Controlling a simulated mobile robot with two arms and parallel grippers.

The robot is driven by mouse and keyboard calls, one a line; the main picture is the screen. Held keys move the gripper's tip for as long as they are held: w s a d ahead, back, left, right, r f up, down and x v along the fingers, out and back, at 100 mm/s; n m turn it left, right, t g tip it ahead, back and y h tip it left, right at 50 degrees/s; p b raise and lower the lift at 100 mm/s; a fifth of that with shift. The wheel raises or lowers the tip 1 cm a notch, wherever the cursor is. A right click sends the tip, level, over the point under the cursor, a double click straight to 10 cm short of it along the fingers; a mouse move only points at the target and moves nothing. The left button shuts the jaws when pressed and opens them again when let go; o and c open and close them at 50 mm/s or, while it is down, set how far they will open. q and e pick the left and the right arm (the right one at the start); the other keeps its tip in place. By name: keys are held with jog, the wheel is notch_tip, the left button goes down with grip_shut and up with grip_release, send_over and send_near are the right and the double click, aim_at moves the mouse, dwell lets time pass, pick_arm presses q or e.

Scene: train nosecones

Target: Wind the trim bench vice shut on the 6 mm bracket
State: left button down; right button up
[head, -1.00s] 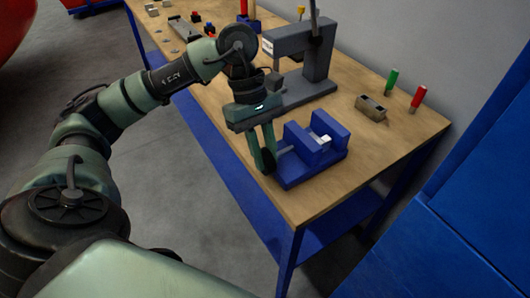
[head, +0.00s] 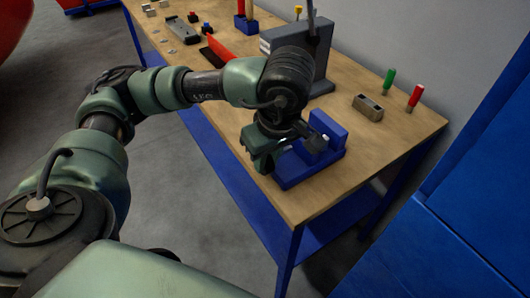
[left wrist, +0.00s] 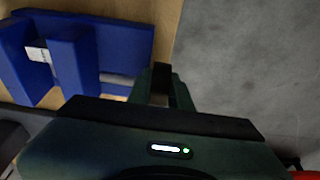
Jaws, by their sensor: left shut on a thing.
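The blue bench vice (head: 330,128) sits at the front edge of the bench. In the left wrist view the vice (left wrist: 125,42) is at upper left. A small light-grey bracket (left wrist: 39,53) stands between its two jaws; I cannot tell whether both touch it. A grey screw (left wrist: 116,80) runs from the vice toward my fingers. My left gripper (head: 262,165) is at the vice's left, outer end. In the wrist view its fingers (left wrist: 163,85) are shut on the vice's dark handle, mostly hidden. My right gripper is out of view.
Behind the vice on the wooden bench (head: 370,150) stands a grey press (head: 318,65). A metal block (head: 368,107), a green-handled tool (head: 389,80) and a red-handled tool (head: 415,97) are at right. Blue panels (head: 450,230) stand at lower right. Grey floor is open at left.

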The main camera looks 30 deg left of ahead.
pick_arm(q)
jog(key=shift+d+r+t+y+p, duration=0.25)
jog(key=shift+t+y+p, duration=0.15)
jog(key=shift+y+p, duration=0.4)
jog(key=shift+f+t+y+p, duration=0.2)
jog(key=shift+t+y+p, duration=0.2)
jog(key=shift+y, duration=0.5)
jog(key=shift+d+f+t+y, duration=0.15)
jog(key=shift+f+t+y, duration=0.2)
jog(key=shift+y, duration=0.95)
jog(key=shift+d+f+t+y+b, duration=0.1)
jog(key=shift+f+t+y+b, duration=0.15)
jog(key=shift+t+y+b, duration=0.25)
jog(key=shift+d+f+t+y+b, duration=0.15)
jog(key=shift+f+y+b, duration=0.15)
jog(key=shift+y, duration=0.4)
jog(key=y+b, duration=0.2)
jog(key=t+y+b, duration=0.1)
jog(key=y+b, duration=0.1)
jog(key=shift+s+a+f+t, duration=0.2)
jog(key=shift+f+t, duration=0.1)
jog(key=shift+f, duration=0.1)
jog(key=c, duration=1.3)
grip_release()
